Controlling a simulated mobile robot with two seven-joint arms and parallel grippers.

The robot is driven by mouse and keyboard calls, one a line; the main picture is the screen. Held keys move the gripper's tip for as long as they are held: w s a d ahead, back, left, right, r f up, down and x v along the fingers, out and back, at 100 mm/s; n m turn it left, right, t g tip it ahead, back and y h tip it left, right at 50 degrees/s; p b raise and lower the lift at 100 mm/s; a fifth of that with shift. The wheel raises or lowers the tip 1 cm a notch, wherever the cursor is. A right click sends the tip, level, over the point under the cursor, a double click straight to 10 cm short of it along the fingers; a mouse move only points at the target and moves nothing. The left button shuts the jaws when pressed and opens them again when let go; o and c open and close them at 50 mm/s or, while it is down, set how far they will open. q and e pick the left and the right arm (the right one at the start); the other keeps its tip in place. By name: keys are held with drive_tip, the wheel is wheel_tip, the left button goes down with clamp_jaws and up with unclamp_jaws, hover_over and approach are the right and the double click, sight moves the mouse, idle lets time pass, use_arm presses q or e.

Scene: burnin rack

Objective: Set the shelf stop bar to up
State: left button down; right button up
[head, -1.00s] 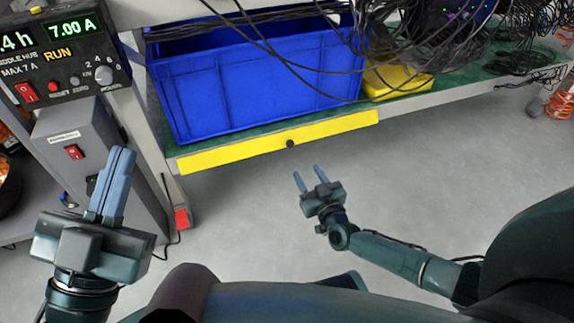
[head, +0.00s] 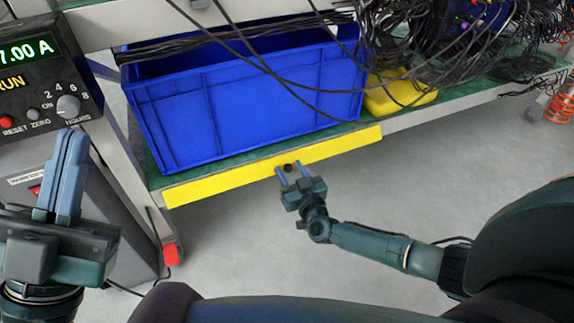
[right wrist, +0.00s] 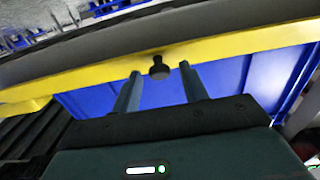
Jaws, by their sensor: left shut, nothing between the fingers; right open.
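The shelf stop bar (head: 235,176) is a long yellow strip along the front edge of the low green shelf. It hangs below the shelf edge, with a small dark knob (head: 288,168) near its middle. My right gripper (head: 291,169) is open, its two fingertips at the knob, one on either side in the head view. In the right wrist view the knob (right wrist: 159,68) shows between and just beyond the fingertips; I cannot tell if they touch it. My left gripper (head: 72,135) is shut and empty, pointing up at the left, away from the bar.
A blue crate (head: 250,100) stands on the shelf (head: 180,178) behind the bar. Black cables (head: 385,40) hang over it and beside a yellow box (head: 400,95). A grey power unit (head: 35,75) stands at the left.

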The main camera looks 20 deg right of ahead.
use_arm(q)
drive_tip(key=shift+r, duration=0.15)
use_arm(e)
drive_tip(key=shift+w, duration=0.15)
clamp_jaws()
idle(0.3)
use_arm(q)
drive_tip(key=shift+w, duration=0.1)
idle(0.3)
use_arm(e)
drive_tip(key=shift+p, duration=0.35)
use_arm(q)
drive_tip(key=shift+w+f+n+y, duration=0.1)
drive_tip(key=shift+f+n+y, duration=0.25)
drive_tip(key=shift+n+y, duration=0.15)
use_arm(e)
drive_tip(key=shift+r, duration=0.1)
use_arm(q)
drive_tip(key=shift+p, duration=0.35)
